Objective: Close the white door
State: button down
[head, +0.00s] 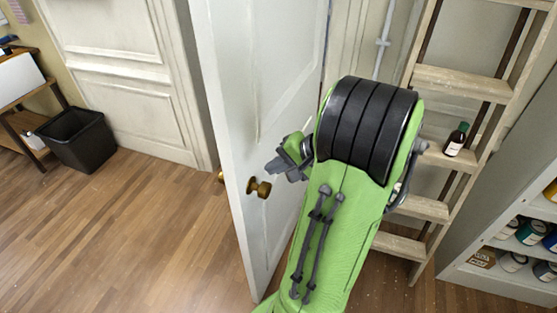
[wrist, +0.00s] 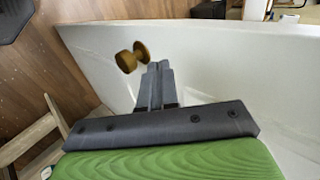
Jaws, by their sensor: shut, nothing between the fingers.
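The white door (head: 262,75) stands ajar in the middle of the head view, its free edge towards me. A brass knob (head: 259,188) is on its right face, and another knob shows past the edge. My gripper (head: 274,168) is shut and empty, just right of the door face near the knob. In the wrist view the door (wrist: 230,70) fills the right side, and the knob (wrist: 132,57) is just beyond and left of my fingertips (wrist: 157,70). I cannot tell whether the fingers touch the door. My green arm hides part of the door's lower right.
A wooden ladder (head: 430,209) holding a dark bottle (head: 456,139) stands right of my arm. Shelves with paint cans (head: 531,231) are at far right. A black bin (head: 77,139) and a desk are at left. The wooden floor (head: 130,230) left of the door is clear.

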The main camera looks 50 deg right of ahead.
aim_at(240, 169)
jog(key=w+f, duration=0.1)
jog(key=w, duration=0.1)
jog(key=w+a+f, duration=0.1)
jog(key=w, duration=0.1)
jog(key=w+f, duration=0.1)
jog(key=w, duration=0.1)
jog(key=shift+w+a, duration=0.3)
jog(key=shift+a, duration=0.05)
jog(key=shift+w+a, duration=0.1)
jog(key=shift+w, duration=0.2)
